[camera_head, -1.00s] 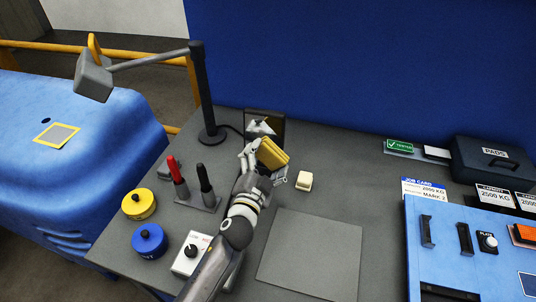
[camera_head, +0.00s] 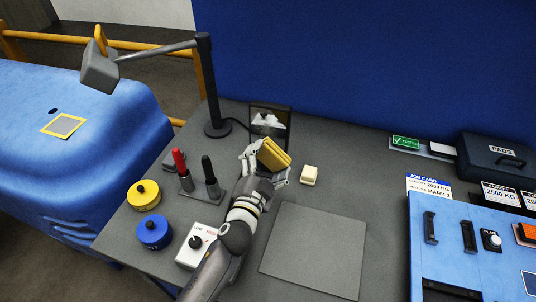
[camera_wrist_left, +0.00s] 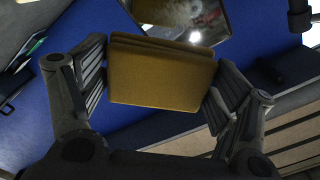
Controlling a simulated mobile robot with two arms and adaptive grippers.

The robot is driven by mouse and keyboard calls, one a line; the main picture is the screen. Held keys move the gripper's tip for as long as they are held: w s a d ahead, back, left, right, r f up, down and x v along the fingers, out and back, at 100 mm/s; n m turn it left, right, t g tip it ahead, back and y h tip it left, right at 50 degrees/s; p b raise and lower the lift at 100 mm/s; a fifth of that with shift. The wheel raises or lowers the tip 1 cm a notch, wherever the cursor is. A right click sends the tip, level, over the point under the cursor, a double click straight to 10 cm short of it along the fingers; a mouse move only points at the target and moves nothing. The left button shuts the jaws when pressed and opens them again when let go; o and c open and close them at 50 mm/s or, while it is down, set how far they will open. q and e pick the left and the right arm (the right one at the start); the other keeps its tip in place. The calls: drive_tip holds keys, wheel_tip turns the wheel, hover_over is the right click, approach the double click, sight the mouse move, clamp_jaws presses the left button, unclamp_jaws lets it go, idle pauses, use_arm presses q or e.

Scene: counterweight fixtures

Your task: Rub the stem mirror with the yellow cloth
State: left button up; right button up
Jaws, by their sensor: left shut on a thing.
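The yellow cloth (camera_head: 274,155) is a folded pad held between the fingers of my left gripper (camera_head: 265,164). In the left wrist view the cloth (camera_wrist_left: 160,75) fills the gap between both fingers of the gripper (camera_wrist_left: 160,95). The stem mirror (camera_head: 270,121) is a dark-framed square standing upright at the back of the bench, just behind the cloth. In the left wrist view the mirror (camera_wrist_left: 190,18) shows a bright spot beyond the cloth's far edge. I cannot tell whether cloth and mirror touch. My right gripper is not in view.
A lamp (camera_head: 212,90) stands left of the mirror. A cream block (camera_head: 309,175) lies right of my gripper. A grey mat (camera_head: 313,250) lies in front.

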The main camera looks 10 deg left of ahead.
use_arm(q)
drive_tip(key=shift+a, duration=0.1)
drive_tip(key=shift+w+a+r, duration=0.1)
drive_tip(key=shift+a+r, duration=0.05)
drive_tip(key=shift+a, duration=0.2)
drive_tip(key=g+y+p, duration=0.1)
drive_tip(key=p, duration=0.2)
approach(254, 125)
drive_tip(key=shift+w+d+b, duration=0.15)
drive_tip(key=shift+w+b, duration=0.55)
drive_tip(key=shift+w, duration=0.45)
drive_tip(key=shift+w+d+b, duration=0.1)
drive_tip(key=shift+w+b, duration=0.6)
drive_tip(key=shift+w, duration=0.4)
drive_tip(key=shift+w+d+f+b, duration=0.15)
drive_tip(key=shift+w+b, duration=0.1)
drive_tip(key=shift+w, duration=0.35)
drive_tip(key=shift+w+f+b, duration=0.2)
drive_tip(key=shift+w+b, duration=0.05)
drive_tip(key=shift+w, duration=0.3)
